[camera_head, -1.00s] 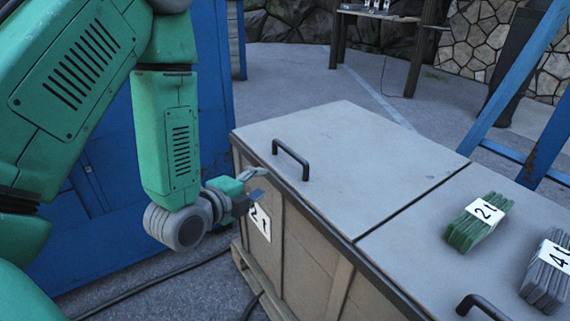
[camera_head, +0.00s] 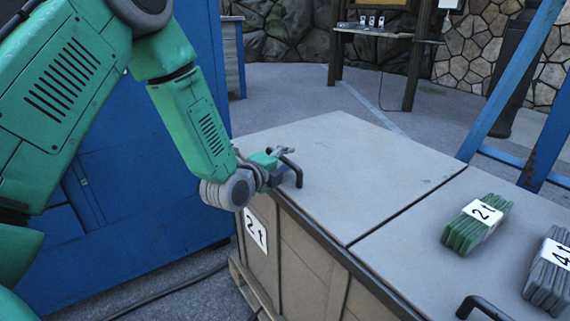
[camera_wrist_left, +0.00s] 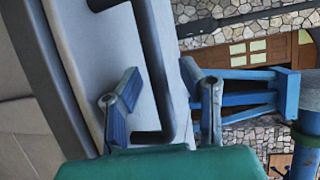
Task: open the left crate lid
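The left crate lid (camera_head: 365,170) is a flat grey panel lying shut on the left half of the wooden crate (camera_head: 303,254). Its black bar handle (camera_head: 297,172) stands near the lid's front left edge. My left gripper (camera_head: 288,152) is at this handle and partly covers it in the head view. In the left wrist view the handle (camera_wrist_left: 156,60) runs between the two spread fingers of my gripper (camera_wrist_left: 163,104). The gripper is open; I cannot tell whether a finger touches the handle. My right gripper is not in view.
The right lid (camera_head: 410,245) carries a green weight stack (camera_head: 470,232) marked 2t, a grey stack (camera_head: 548,280) marked 4t and its own handle (camera_head: 480,306). A blue cabinet (camera_head: 130,180) stands left of the crate. Blue beams (camera_head: 510,85) rise behind on the right.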

